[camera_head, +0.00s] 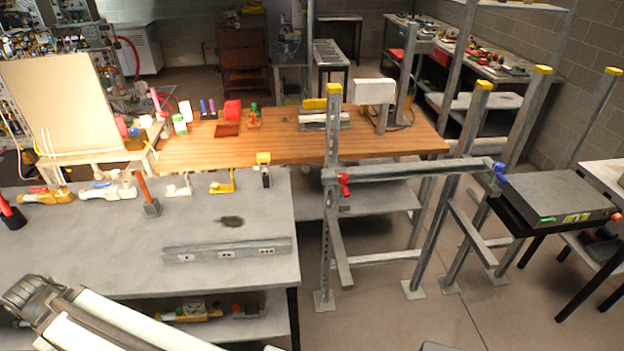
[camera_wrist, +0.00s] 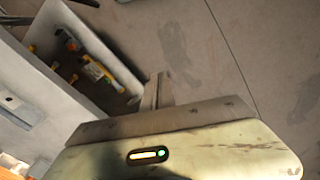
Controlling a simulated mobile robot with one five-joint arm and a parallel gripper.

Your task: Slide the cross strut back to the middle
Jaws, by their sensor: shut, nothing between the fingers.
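The cross strut (camera_head: 420,168) is a grey metal bar. It lies level across a standing frame of perforated grey posts, right of centre in the head view. A red clamp (camera_head: 344,185) is at its left end, by the front post (camera_head: 328,235). A blue clamp (camera_head: 500,172) is at its right end. My gripper (camera_wrist: 158,90) shows in the wrist view with its narrow fingers together and empty, above the floor. In the head view my arm is at the lower left and the fingers are not seen. The strut is not recognisable in the wrist view.
A grey workbench (camera_head: 100,245) on the left holds tools and a slotted metal strip (camera_head: 227,250). A wooden bench (camera_head: 250,150) stands behind. A dark flat case (camera_head: 550,200) is right of the frame. Bare floor (camera_head: 400,325) lies before the frame.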

